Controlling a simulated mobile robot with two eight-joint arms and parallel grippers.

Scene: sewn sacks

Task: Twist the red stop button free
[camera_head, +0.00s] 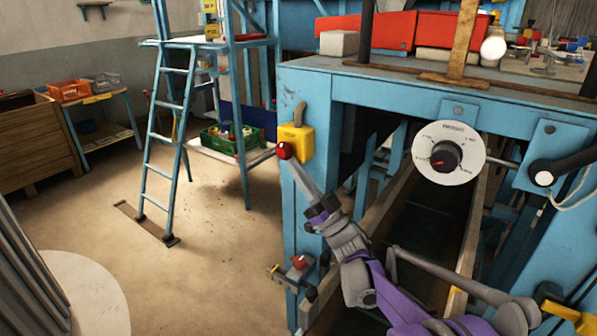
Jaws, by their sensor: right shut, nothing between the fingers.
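The red stop button (285,151) sticks out from the left side of a yellow box (299,146) on the blue frame's corner post. My right gripper (293,165) reaches up from the lower right, its grey fingers shut and empty. Its tips are just below the button and overlap its lower edge in the picture. I cannot tell whether they touch it. My left gripper is not in view.
The blue frame (292,215) carries a white dial (449,152) with a red-marked knob and a black-handled lever (565,165). A smaller red knob (300,262) sits low on the post.

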